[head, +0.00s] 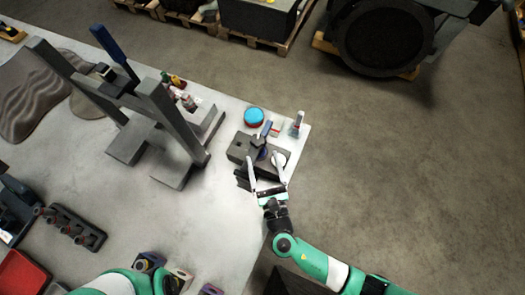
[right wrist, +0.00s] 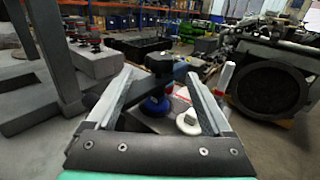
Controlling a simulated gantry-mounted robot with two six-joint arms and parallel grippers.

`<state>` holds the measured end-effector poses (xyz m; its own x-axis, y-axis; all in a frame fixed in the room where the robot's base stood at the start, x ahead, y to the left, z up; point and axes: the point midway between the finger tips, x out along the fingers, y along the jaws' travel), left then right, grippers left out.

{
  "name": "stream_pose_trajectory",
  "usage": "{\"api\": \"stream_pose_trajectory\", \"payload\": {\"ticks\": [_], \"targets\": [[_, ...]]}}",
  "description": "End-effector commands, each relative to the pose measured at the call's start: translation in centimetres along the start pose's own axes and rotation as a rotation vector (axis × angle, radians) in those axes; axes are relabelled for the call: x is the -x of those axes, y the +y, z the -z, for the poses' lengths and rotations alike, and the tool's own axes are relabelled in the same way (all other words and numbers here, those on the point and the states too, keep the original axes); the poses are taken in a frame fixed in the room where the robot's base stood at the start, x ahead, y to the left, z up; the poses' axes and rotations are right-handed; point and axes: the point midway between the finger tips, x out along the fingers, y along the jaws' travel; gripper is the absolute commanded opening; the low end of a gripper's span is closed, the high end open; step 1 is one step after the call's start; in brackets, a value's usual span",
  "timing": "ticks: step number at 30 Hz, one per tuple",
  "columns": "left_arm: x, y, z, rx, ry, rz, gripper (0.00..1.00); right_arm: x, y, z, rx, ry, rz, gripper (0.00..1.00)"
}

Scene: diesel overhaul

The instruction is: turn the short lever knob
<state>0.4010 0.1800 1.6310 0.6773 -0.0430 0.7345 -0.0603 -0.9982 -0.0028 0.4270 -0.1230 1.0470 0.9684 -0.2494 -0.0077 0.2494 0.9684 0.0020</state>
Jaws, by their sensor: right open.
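A dark block fixture (head: 238,150) sits near the right corner of the grey table. On it is a short blue-and-black lever knob (head: 262,141); in the right wrist view its black top (right wrist: 158,65) stands above a round blue base (right wrist: 155,105). A white round knob (right wrist: 188,122) is just right of it, also on the fixture. My right gripper (head: 267,158) is open, its fingers spread either side of the lever knob in the picture. Contact cannot be told, and nothing is seen held. My left gripper is out of view; only part of my left arm shows at the bottom.
A blue-lidded round tin (head: 254,117) and a small upright white bottle (head: 297,120) stand behind the fixture. A grey press frame with a blue handle (head: 115,52) stands to the left. The table's right edge is close; bare floor lies beyond.

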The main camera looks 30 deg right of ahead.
Motion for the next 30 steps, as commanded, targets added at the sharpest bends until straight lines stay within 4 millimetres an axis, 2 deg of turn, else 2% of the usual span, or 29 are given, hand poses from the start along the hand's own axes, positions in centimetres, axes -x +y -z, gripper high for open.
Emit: {"api": "stream_pose_trajectory", "payload": {"ticks": [5, 13, 15, 17, 20, 21, 23, 24, 27, 30], "targets": [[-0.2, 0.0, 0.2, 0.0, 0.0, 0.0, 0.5, 0.7, 0.1, -0.1, 0.0, -0.001, -0.003, 0.85], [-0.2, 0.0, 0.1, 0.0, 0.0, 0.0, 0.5, 0.6, 0.1, -0.1, -0.003, -0.001, -0.001, 0.85], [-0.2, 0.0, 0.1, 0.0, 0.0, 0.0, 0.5, 0.0, 0.1, -1.0, -0.043, -0.01, 0.012, 0.85], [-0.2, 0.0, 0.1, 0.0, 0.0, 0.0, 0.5, -1.6, 0.0, -3.1, -0.143, -0.03, 0.041, 0.85], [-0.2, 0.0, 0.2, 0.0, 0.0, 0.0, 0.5, -6.0, -1.0, -10.3, -0.478, -0.105, 0.108, 0.85], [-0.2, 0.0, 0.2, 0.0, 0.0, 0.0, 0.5, -8.1, -1.9, -14.4, -0.676, -0.151, 0.124, 0.85], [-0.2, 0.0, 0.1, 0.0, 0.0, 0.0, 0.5, -10.5, -3.6, -21.1, -1.013, -0.228, 0.108, 0.85], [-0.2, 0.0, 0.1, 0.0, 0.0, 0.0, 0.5, -11.4, -4.6, -25.3, -1.239, -0.273, 0.066, 0.85], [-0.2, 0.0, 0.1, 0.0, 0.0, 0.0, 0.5, -12.0, -6.4, -34.2, -1.718, -0.336, -0.108, 0.85], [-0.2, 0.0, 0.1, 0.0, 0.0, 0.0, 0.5, -10.8, -7.3, -41.2, -2.07, -0.335, -0.325, 0.85]]}}
